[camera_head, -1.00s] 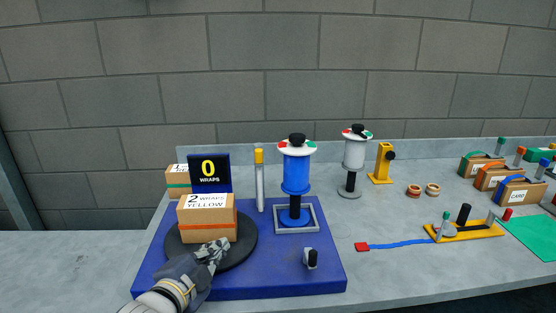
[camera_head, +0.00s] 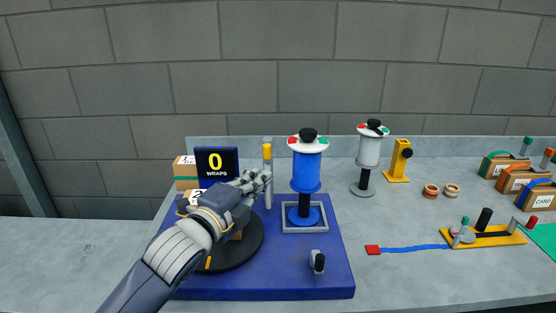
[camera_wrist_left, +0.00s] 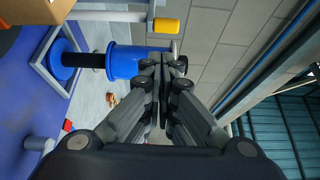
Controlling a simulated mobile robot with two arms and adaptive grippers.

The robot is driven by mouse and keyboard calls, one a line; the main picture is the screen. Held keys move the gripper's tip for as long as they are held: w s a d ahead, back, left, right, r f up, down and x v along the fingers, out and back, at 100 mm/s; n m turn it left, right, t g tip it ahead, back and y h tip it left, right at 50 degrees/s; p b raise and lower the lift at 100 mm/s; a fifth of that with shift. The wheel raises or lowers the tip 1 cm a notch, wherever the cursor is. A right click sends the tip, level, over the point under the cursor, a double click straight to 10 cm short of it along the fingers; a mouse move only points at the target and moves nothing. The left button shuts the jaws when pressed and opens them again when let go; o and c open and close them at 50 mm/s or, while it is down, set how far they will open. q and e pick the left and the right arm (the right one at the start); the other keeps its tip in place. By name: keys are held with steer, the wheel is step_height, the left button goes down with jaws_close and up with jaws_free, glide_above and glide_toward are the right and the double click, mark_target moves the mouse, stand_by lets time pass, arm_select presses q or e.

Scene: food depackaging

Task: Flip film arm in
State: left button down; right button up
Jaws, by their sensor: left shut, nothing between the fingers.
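The film arm (camera_head: 267,154) is an upright grey post with a yellow top on the blue base (camera_head: 330,270). It also shows in the left wrist view (camera_wrist_left: 165,25), lying sideways in the picture. My left gripper (camera_head: 262,180) is shut and empty. Its fingertips are at the post's shaft, below the yellow top; I cannot tell whether they touch. The blue film spool (camera_head: 306,170) stands upright in a grey frame just right of the post. The counter sign (camera_head: 216,162) reads 0 wraps. A box (camera_head: 197,195) on the black turntable (camera_head: 255,245) is mostly hidden by my left arm.
A small black-and-grey knob (camera_head: 317,262) stands at the front of the base. A white spool (camera_head: 369,150), a yellow stand (camera_head: 398,160), tape rings (camera_head: 431,190), a yellow sealing tool (camera_head: 490,238) and several boxes (camera_head: 520,178) are to the right. A concrete wall is behind.

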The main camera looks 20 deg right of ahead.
mark_target(267, 146)
arm_select(q)
steer(key=p+x, duration=0.2)
steer(key=x, duration=0.7)
steer(key=shift+w+d+p, duration=0.2)
steer(key=shift+d+p, duration=0.15)
arm_select(e)
steer(key=shift+w+d+r, duration=0.25)
steer(key=shift+d+r, duration=0.1)
steer(key=shift+r, duration=0.4)
steer(key=shift+w+d+r, duration=0.2)
steer(key=shift+d+r, duration=0.1)
steer(key=shift+r, duration=0.4)
arm_select(q)
steer(key=shift+a, duration=0.1)
arm_select(e)
steer(key=shift+a, duration=0.2)
arm_select(q)
steer(key=shift+a, duration=0.1)
arm_select(e)
steer(key=shift+s+r, duration=0.1)
